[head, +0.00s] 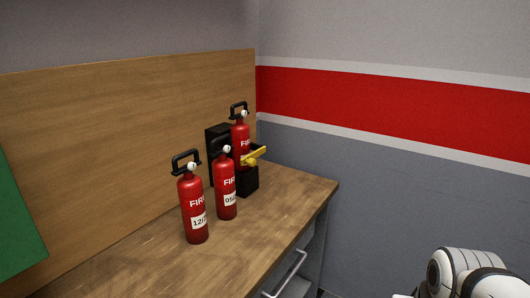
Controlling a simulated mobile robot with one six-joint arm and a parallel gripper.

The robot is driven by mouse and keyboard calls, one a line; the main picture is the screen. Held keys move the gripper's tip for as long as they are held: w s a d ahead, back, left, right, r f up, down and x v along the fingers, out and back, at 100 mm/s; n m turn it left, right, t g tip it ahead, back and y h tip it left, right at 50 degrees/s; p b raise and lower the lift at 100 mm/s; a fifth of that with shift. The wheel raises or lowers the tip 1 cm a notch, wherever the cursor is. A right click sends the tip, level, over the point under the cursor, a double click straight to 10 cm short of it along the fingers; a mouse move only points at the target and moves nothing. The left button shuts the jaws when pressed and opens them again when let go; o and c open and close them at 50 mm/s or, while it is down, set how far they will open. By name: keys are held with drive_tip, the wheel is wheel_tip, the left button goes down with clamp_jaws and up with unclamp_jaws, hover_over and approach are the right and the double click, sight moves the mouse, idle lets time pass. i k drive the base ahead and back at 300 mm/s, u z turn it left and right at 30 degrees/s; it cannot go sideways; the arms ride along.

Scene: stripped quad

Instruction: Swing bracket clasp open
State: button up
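A black bracket (248,182) stands on the wooden bench near its far right corner and holds a red fire extinguisher (240,130) upright. A yellow clasp (254,156) sits at the front of the bracket, across the held extinguisher, with its end pointing right. Whether it is latched cannot be told at this size. Two more red extinguishers stand upright in front: the nearer one (192,205) and a middle one (225,187), which partly hides the bracket. My gripper is not in view; a white and black part of my arm shows at the lower right.
The wooden bench top (130,265) is clear at the front left and along its right edge. A wooden back panel (120,130) rises behind it. A metal drawer handle (287,275) sticks out below the edge. A green panel (15,215) shows at the left.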

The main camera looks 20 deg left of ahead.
sight(250, 160)
drive_tip(key=u, duration=0.3)
drive_tip(key=i, duration=0.95)
drive_tip(key=u, duration=0.35)
